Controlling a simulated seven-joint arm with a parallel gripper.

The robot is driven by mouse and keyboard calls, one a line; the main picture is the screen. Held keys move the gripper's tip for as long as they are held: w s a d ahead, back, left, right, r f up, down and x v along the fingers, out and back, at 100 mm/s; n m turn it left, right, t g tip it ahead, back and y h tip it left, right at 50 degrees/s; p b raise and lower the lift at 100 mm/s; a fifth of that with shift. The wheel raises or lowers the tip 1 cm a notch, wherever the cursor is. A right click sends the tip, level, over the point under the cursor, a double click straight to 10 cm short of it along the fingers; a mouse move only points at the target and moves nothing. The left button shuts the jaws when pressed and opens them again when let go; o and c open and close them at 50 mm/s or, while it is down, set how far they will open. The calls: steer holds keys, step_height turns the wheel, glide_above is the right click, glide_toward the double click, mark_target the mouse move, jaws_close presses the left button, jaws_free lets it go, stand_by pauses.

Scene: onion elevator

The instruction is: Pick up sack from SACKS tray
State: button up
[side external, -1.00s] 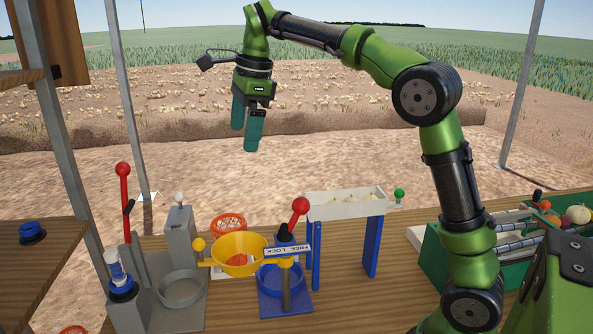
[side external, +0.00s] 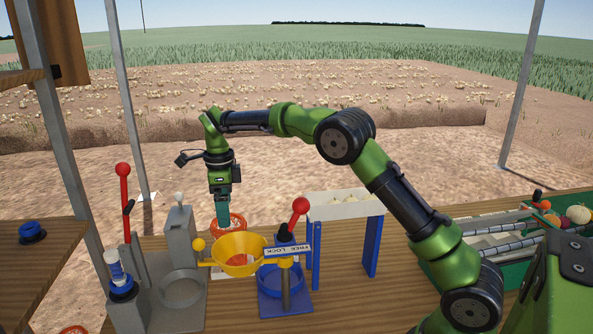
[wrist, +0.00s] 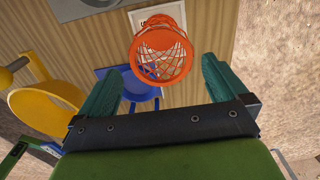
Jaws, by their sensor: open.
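An orange mesh sack (side external: 238,221) with a round open rim stands behind the yellow funnel in the side view. In the wrist view the sack (wrist: 162,66) is just beyond my fingertips, its rim facing the camera, on a pale tray (wrist: 139,14) that is mostly hidden. No label can be read on the tray. My gripper (side external: 222,221) points down at the sack in the side view. In the wrist view its two teal fingers (wrist: 160,72) are spread apart with nothing held. I cannot tell whether a finger touches the sack.
The yellow funnel (side external: 240,262) and the blue stand (side external: 285,302) with a red-knobbed lever (side external: 300,206) are close in front. A grey lever press (side external: 180,270) stands at left. A white trough (side external: 345,208) on blue legs stands at right.

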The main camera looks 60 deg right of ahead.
step_height(320, 180, down, 8)
steer(key=shift+s+d+r, duration=0.15)
steer(key=shift+d+r, duration=0.05)
steer(key=shift+r, duration=0.05)
steer(key=shift+c, duration=0.2)
steer(key=c, duration=0.7)
steer(key=shift+c, duration=0.2)
steer(key=shift+r, duration=0.1)
